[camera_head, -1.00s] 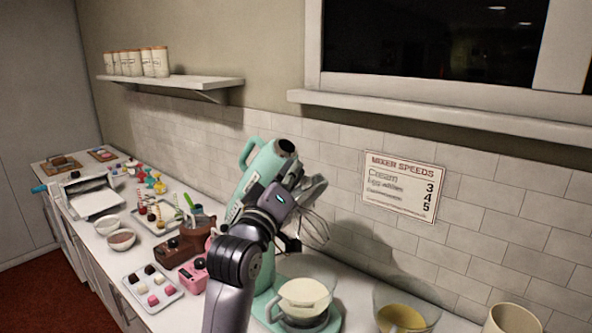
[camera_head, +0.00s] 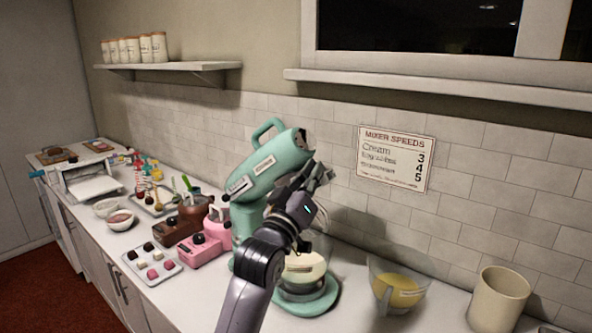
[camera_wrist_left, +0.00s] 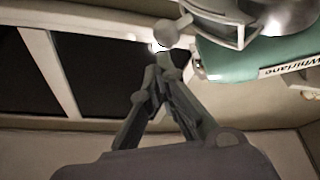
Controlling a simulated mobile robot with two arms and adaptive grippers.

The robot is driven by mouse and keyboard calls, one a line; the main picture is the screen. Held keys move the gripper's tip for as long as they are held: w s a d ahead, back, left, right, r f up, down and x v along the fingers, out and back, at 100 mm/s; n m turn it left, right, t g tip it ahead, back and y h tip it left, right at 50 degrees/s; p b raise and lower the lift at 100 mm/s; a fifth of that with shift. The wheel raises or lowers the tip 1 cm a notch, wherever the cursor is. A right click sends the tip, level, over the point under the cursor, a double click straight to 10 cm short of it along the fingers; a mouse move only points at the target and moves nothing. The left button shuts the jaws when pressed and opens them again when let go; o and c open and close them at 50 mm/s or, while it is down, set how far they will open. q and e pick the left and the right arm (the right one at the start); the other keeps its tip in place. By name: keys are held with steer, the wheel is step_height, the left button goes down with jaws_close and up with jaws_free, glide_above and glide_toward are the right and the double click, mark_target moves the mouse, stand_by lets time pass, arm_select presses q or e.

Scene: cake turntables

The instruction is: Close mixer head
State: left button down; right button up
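The mint-green stand mixer stands on the counter, and its head (camera_head: 270,165) is tilted up with its front end high. The mixer bowl (camera_head: 302,270) sits on the base below, partly hidden by my arm. My left gripper (camera_head: 312,178) is at the front of the raised head, partly covering its attachment. In the left wrist view the fingertips of my left gripper (camera_wrist_left: 163,72) come together with nothing clearly between them. The green head (camera_wrist_left: 235,62) and a grey metal attachment (camera_wrist_left: 215,20) show just beyond them. I cannot tell whether the fingers touch. My right gripper is out of view.
A glass bowl of yellow mix (camera_head: 397,288) and a cream canister (camera_head: 499,298) stand right of the mixer. Pink (camera_head: 199,249) and brown (camera_head: 176,229) appliances and a sweets tray (camera_head: 152,264) stand left. The tiled wall is close behind.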

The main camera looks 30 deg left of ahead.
arm_select(q)
steer(key=d+f+m+h+b, duration=0.2)
steer(key=f+m+b, duration=0.3)
steer(key=f, duration=0.6)
steer(key=d+f+m+h+b, duration=0.3)
steer(key=f+m+b, duration=0.3)
steer(key=f, duration=0.5)
steer(key=shift+h+b, duration=0.4)
steer(key=shift+b, duration=0.4)
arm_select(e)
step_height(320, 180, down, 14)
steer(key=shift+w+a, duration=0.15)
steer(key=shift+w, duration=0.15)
arm_select(q)
steer(key=shift+a, duration=0.1)
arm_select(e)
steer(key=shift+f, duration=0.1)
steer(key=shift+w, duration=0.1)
